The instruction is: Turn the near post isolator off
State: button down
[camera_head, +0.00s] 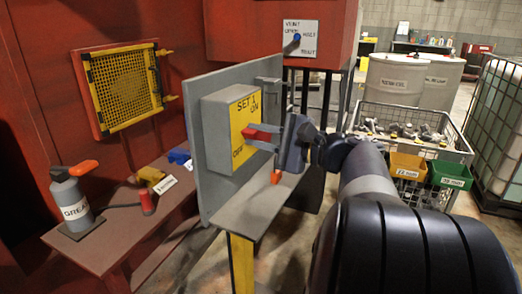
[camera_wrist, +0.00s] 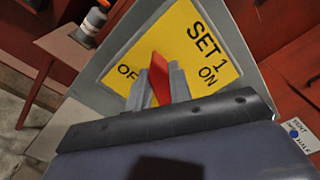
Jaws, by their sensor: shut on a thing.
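The near post isolator is a grey box (camera_head: 217,128) on a grey panel, with a yellow face reading SET 1, ON and OFF. The yellow face also shows in the wrist view (camera_wrist: 185,45). Its red handle (camera_wrist: 158,72) stands between the OFF and ON words; its exact setting is hard to tell. My gripper (camera_head: 260,138) reaches in from the right, with its two grey fingers shut on the red handle, one on each side. The fingers hide part of the handle and part of the face.
A grease can (camera_head: 71,200) with an orange top stands on the left bench. A wire cage (camera_head: 455,155) with yellow and green bins is at right, behind my arm.

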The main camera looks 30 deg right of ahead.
jog(key=f+n+b, duration=0.1)
jog(key=n+b, duration=0.2)
jog(key=b, duration=0.1)
jog(key=shift+a+f, duration=0.1)
jog(key=shift+f, duration=0.1)
jog(key=shift+f+n+b, duration=0.1)
jog(key=shift+n+b, duration=0.95)
jog(key=shift+n, duration=0.05)
jog(key=c, duration=1.3)
grip_release()
jog(key=shift+s, duration=0.1)
jog(key=v, duration=1)
jog(key=shift+s+d, duration=0.25)
jog(key=shift+s, duration=0.1)
jog(key=shift+w, duration=0.1)
